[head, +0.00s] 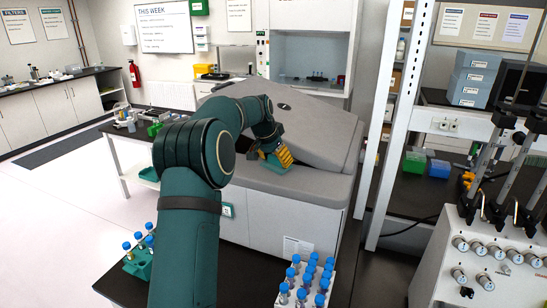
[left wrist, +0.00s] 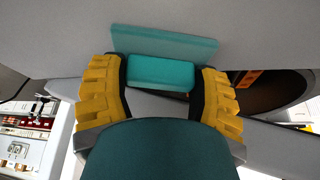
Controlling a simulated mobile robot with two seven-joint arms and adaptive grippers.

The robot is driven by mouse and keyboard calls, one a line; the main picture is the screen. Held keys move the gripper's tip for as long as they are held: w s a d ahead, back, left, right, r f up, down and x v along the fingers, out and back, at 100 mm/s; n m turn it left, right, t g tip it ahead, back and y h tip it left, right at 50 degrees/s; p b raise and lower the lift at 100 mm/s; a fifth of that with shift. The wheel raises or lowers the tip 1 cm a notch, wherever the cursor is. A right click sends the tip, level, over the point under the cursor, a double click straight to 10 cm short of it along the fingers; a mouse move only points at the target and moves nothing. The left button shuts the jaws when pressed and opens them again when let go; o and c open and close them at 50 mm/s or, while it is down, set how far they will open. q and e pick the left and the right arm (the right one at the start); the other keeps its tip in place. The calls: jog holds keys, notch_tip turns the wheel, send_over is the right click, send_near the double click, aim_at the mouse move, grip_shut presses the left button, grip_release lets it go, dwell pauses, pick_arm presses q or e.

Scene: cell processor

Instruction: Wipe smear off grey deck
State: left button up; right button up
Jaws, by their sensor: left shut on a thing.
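My left gripper (head: 284,157) reaches over the grey deck (head: 310,183) of the large machine. In the left wrist view its yellow fingers (left wrist: 160,92) are shut on a teal block (left wrist: 161,72), one on each side. A wider, flatter teal strip (left wrist: 165,42) shows just beyond the block, against the grey surface (left wrist: 265,35). I cannot tell whether this strip is part of the held block or lies on the surface. Contact with the deck is not clear. I cannot make out a separate smear; the gripper and arm hide part of the deck. My right gripper is not in view.
A raised grey cover (head: 300,122) stands behind the deck. A white upright post (head: 387,120) borders it on the right. Blue-capped tubes (head: 307,280) stand in a rack on the dark front bench, with more at left. A knobbed instrument (head: 490,250) stands at far right.

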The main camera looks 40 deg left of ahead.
pick_arm(q)
jog(key=shift+w, duration=0.15)
jog(key=shift+r, duration=2.95)
jog(key=shift+r, duration=0.1)
jog(key=shift+r, duration=1.4)
